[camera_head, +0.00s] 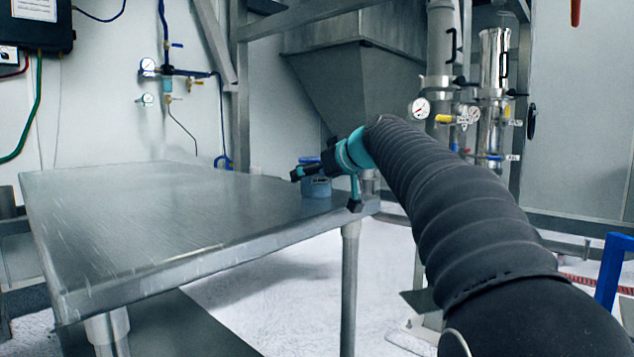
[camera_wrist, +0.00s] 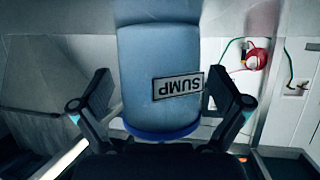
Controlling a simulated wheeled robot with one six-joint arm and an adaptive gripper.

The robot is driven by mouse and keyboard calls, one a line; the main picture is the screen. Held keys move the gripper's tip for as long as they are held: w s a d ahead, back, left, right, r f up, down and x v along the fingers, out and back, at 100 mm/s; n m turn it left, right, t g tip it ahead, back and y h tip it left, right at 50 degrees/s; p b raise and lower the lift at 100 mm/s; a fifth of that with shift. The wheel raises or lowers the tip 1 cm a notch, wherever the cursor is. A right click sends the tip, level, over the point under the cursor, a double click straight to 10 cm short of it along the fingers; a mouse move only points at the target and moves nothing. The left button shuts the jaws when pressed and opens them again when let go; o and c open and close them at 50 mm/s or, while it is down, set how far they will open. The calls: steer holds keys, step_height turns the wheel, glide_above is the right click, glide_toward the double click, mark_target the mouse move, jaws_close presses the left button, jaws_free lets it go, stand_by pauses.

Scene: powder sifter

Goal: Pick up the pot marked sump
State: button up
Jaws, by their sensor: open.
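The pot marked sump (camera_wrist: 140,70) is light blue with a darker blue rim, and its SUMP label appears upside down in the wrist view. In the head view the pot (camera_head: 317,188) stands on the steel table near its right far corner, partly hidden by my gripper (camera_head: 325,187). My gripper is open in the wrist view (camera_wrist: 160,85), with one dark finger on each side of the pot. Gaps show between the fingers and the pot's sides, and I see no grip on it.
The steel table (camera_head: 150,225) is otherwise bare. A grey hopper (camera_head: 360,85) and its frame stand behind the pot. Pipes with gauges and valves (camera_head: 455,115) are at the back right. A blue rail (camera_head: 612,270) is at the right edge.

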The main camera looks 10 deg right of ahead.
steer(key=c, duration=1.3)
steer(key=shift+o, duration=0.2)
